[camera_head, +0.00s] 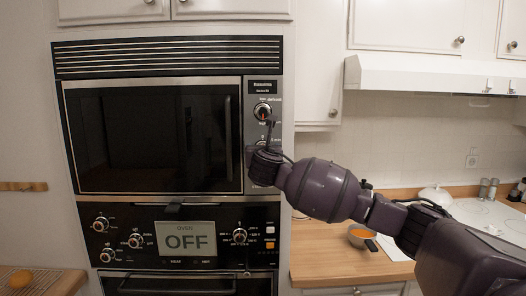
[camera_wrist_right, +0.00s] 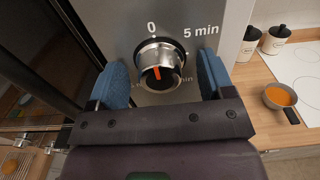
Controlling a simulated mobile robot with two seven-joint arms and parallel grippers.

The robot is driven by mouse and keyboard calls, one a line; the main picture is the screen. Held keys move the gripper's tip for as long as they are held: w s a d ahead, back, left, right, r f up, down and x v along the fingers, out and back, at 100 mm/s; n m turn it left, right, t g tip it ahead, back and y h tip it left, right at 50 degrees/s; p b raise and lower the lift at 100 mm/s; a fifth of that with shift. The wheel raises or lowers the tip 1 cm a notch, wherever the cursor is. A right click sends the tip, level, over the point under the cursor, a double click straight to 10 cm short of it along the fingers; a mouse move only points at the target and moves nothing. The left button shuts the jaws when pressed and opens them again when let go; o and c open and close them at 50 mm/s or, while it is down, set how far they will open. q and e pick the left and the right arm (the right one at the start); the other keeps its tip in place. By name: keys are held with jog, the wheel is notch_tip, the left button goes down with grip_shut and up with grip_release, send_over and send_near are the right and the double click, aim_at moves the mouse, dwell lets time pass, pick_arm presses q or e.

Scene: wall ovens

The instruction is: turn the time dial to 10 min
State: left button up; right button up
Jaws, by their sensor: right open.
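The time dial (camera_wrist_right: 158,62) is a silver and black knob on the grey panel, with an orange mark on its face. The mark looks near vertical. The label 0 stands above the dial and 5 min to its upper right; a lower label ending in "min" is partly hidden. My right gripper (camera_wrist_right: 163,68) is open, with one blue finger on each side of the dial and gaps visible. In the head view my right gripper (camera_head: 264,150) is at the panel's right strip and mostly hides the dial. My left gripper is out of view.
Another knob (camera_head: 262,110) sits just above my right gripper. The microwave door (camera_head: 150,135) with its vertical handle is to the left. Below is an oven panel with several knobs and a display (camera_head: 186,240) reading OFF. A pan (camera_head: 361,236) stands on the wooden counter (camera_head: 325,262).

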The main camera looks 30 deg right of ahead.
jog(key=c, duration=0.9)
